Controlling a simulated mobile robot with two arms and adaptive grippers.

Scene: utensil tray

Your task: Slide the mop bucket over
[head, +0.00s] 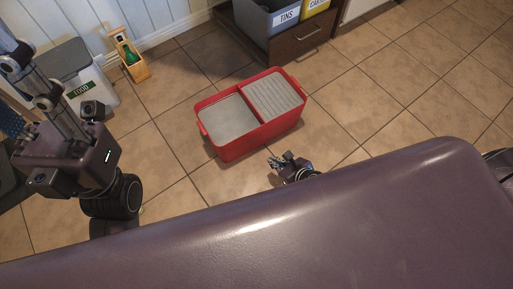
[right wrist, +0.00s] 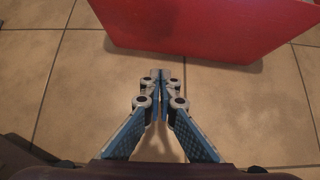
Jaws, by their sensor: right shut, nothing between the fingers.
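The red mop bucket (head: 262,136) stands on the tiled floor in the middle of the head view. It has a flat grey section on its left and a ridged grey section on its right. In the right wrist view its red wall (right wrist: 205,30) fills the top. My right gripper (head: 277,162) is low by the near side of the bucket, with its fingers toward the bucket wall. In the right wrist view the gripper (right wrist: 160,76) is shut and empty, with a small strip of floor visible between its tips and the bucket. My left arm shows at the left, but its fingers do not show.
A food bin (head: 92,72) and a wooden caddy with a green bottle (head: 131,57) stand at the back left. A drawer unit (head: 300,41) with a tins box (head: 276,22) is behind the bucket. Tiled floor to the right of the bucket is clear.

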